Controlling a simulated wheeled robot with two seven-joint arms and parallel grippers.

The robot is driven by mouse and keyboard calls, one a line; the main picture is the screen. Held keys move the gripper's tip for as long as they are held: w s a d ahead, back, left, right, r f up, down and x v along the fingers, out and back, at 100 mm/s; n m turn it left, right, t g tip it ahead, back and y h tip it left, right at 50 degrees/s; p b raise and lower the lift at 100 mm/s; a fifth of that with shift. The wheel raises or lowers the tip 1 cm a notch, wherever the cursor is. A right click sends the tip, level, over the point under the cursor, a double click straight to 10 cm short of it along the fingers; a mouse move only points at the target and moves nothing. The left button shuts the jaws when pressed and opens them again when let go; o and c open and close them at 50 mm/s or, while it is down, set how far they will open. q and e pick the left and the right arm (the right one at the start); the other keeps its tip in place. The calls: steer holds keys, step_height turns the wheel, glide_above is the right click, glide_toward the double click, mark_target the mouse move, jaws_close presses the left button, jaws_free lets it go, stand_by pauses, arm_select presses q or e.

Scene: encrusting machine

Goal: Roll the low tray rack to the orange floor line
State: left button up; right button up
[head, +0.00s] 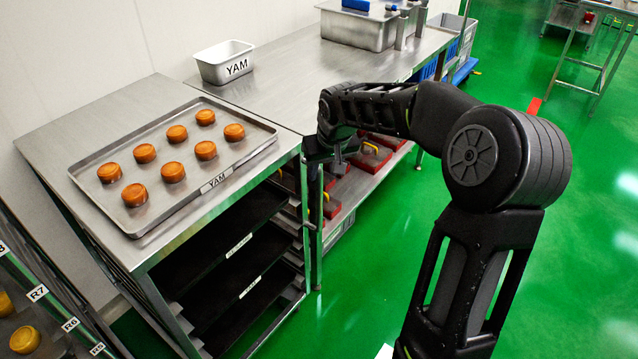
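The low tray rack (85,118) is a steel frame at the left, with dark trays on its lower levels. On its top lies a metal tray (250,128) labelled YAM, holding several round orange-brown pieces. My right arm reaches in from the lower right. My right gripper (325,160) is at the rack's right top corner, beside the neighbouring table's leg. Its fingers are dark and partly hidden, so I cannot tell whether they touch the rack or are closed. A short orange-red strip (534,105) shows on the green floor at the upper right. My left gripper is out of view.
A steel table (290,75) adjoins the rack, bearing a white YAM bin (224,65) and a steel basin (355,28). Red boxes (368,155) with yellow handles sit on its lower shelf. A labelled rack (38,292) stands at lower left. Green floor at right is open.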

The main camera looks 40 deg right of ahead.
mark_target(321, 180)
steer(key=shift+x, duration=3.95)
jaws_close()
